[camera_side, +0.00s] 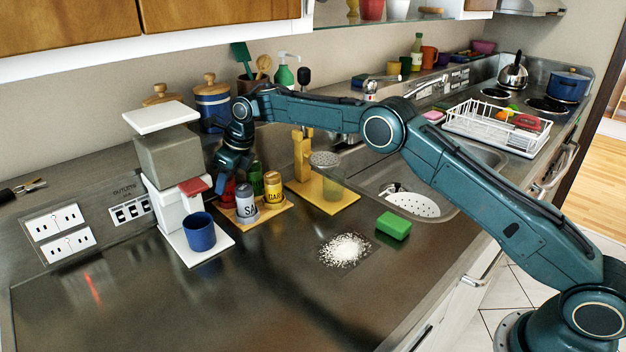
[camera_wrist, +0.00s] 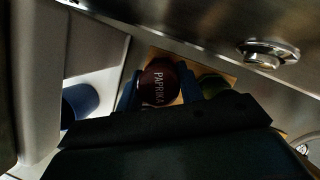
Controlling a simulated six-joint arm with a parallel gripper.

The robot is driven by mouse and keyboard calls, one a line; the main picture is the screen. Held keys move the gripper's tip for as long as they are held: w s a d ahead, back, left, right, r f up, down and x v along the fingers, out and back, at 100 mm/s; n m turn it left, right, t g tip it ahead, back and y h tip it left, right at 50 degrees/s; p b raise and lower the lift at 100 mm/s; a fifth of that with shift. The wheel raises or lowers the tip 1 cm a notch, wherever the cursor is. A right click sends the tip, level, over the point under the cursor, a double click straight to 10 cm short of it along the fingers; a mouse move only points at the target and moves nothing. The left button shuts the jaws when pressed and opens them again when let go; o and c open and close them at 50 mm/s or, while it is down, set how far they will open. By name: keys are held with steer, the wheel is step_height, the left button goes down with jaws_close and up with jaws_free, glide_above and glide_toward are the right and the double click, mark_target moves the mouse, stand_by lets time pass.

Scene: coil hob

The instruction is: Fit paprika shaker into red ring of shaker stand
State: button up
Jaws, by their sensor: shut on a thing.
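My gripper (camera_side: 230,172) points down at the back left of the wooden shaker stand (camera_side: 267,214). Its blue fingers are shut on the paprika shaker (camera_side: 227,193), a dark red one with a PAPRIKA lid facing the wrist camera (camera_wrist: 158,82). The shaker looks upright, low over or in the stand's back left place. The red ring is hidden, so I cannot tell whether the shaker is inside it. A salt shaker (camera_side: 246,203) and a yellow garlic shaker (camera_side: 272,187) stand at the front of the stand, a green shaker (camera_side: 255,177) at the back.
A white and grey machine with a blue cup (camera_side: 199,232) stands close on the left. A yellow stand with a sieve-like top (camera_side: 324,160) is on the right. A green sponge (camera_side: 393,226) and spilled white grains (camera_side: 344,250) lie in front. The front left counter is clear.

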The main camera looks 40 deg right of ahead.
steer(key=shift+f, duration=0.3)
steer(key=o, duration=1)
steer(key=v, duration=0.7)
steer(key=shift+d+r, duration=0.1)
steer(key=shift+r, duration=0.25)
steer(key=shift+s+r, duration=0.1)
